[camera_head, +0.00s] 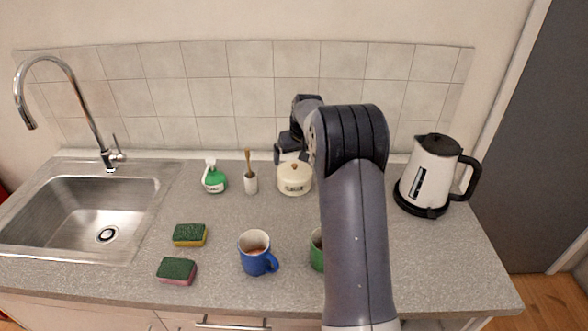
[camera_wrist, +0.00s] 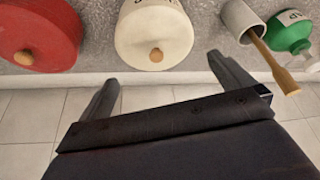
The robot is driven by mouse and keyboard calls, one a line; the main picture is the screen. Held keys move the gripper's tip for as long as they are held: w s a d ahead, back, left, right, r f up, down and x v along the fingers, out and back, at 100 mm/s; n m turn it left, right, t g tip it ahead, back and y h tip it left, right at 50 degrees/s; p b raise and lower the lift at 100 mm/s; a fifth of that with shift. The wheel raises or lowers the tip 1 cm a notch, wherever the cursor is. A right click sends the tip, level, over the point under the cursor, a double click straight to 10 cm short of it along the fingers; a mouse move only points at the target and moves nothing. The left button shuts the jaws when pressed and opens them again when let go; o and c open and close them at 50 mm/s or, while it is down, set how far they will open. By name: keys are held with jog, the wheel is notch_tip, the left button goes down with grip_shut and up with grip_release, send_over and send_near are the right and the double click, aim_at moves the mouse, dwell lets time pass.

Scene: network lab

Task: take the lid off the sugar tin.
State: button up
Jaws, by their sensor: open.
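A round cream tin (camera_head: 294,180) with dark lettering stands near the back wall in the head view; the lettering is too small to read surely. In the wrist view the cream tin (camera_wrist: 152,28) shows its pale lid on, with a wooden knob (camera_wrist: 156,55). My gripper (camera_wrist: 163,72) is open, with its two fingers spread apart and nothing between them. The knob lies just beyond the fingertips, roughly midway between them, and no contact shows. In the head view my gripper is above and behind the cream tin, partly hidden by my arm.
A red tin (camera_wrist: 42,38) with a wooden knob stands beside the cream one. A white cup with a wooden brush (camera_head: 250,182), a green bottle (camera_head: 214,178), a blue mug (camera_head: 256,254), a green mug (camera_head: 317,250), two sponges and a kettle (camera_head: 432,175) share the counter.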

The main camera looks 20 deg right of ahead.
aim_at(295, 166)
jog(key=x, duration=0.1)
jog(key=p+x, duration=0.2)
jog(key=x, duration=0.1)
jog(key=shift+s+d+f, duration=0.15)
jog(key=shift+s+d, duration=0.05)
jog(key=shift+s, duration=0.1)
jog(key=shift+w+f, duration=0.25)
jog(key=shift+f, duration=0.35)
jog(key=shift+c, duration=0.2)
